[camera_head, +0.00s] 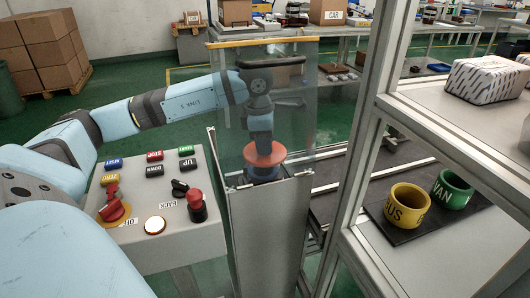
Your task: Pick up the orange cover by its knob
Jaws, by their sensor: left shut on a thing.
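The orange cover (264,156) is a round disc on top of a grey stand (268,235), behind a clear panel (300,120). My left gripper (262,139) reaches down from above, behind the panel, and is shut on the cover's knob. The gripper hides the knob. A dark blue part (263,173) shows directly under the cover; I cannot tell whether the cover rests on it or is slightly raised. My right gripper is not in view.
A control box (135,233) with buttons and red knobs stands left of the stand. A metal frame post (365,110) stands to the right. Beyond it, a yellow cup (408,207) and a green cup (452,190) sit on a dark mat. Benches with boxes line the back.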

